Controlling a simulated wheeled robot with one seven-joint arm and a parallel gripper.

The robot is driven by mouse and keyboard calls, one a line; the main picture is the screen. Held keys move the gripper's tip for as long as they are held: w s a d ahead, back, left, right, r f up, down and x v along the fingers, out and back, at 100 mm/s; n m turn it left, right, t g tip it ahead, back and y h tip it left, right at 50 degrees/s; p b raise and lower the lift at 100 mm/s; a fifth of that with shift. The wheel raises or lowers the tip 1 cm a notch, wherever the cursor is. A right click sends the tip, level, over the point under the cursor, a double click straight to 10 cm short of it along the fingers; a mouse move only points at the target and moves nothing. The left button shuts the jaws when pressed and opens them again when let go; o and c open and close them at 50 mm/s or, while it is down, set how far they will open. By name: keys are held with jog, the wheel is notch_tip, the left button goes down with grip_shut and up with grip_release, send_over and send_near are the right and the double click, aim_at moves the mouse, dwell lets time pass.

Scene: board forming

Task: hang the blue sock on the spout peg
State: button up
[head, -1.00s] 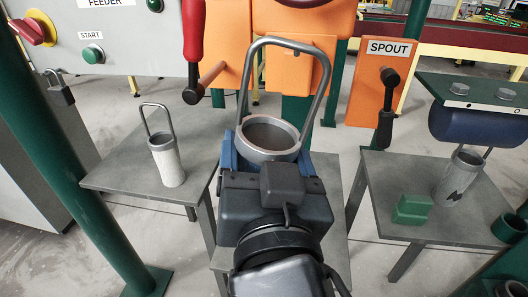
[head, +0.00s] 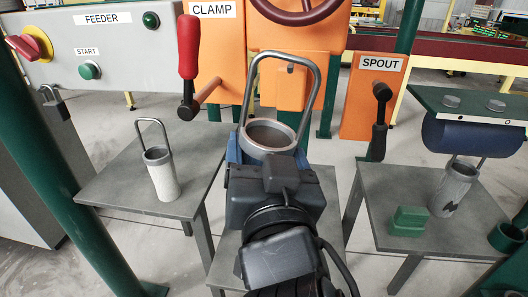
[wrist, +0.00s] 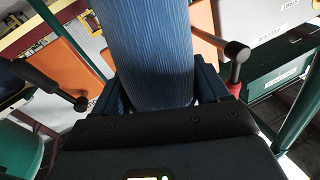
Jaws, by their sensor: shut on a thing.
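My gripper (head: 270,172) is shut on the blue sock, a ribbed blue cylinder (wrist: 150,50) in the wrist view. In the head view its round grey rim (head: 268,136) and tall wire loop (head: 316,88) stand upright above my fingers; my gripper hides its body. The orange panel marked SPOUT (head: 362,100) stands behind and to the right, apart from the sock. A black knob and hanging black handle (head: 380,125) are on that panel. I cannot tell a separate peg there. A black handle also shows at the left of the wrist view (wrist: 45,85).
A white looped container (head: 164,178) stands on the left table (head: 115,185). On the right table (head: 385,185) are a green block (head: 408,221) and a grey looped container (head: 452,190), under a blue roller (head: 470,136). The red-handled crank (head: 188,50) is left of the sock's loop.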

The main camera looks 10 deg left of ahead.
jog(key=shift+w+d+f, duration=0.1)
jog(key=shift+w, duration=2.25)
dwell(1.6)
jog(key=shift+w+d+f+b, duration=0.1)
jog(key=shift+w+f+b, duration=0.35)
jog(key=shift+w+b, duration=0.15)
dwell(0.8)
jog(key=shift+w+f, duration=0.15)
jog(key=shift+w, duration=0.2)
grip_shut()
jog(key=shift+w+d, duration=0.1)
jog(key=o, duration=0.8)
grip_release()
jog(key=shift+w, duration=0.1)
jog(key=shift+o, duration=0.8)
jog(key=shift+w+f, duration=0.1)
jog(key=shift+w, duration=0.05)
jog(key=shift+o, duration=1.2)
jog(key=shift+s, duration=0.2)
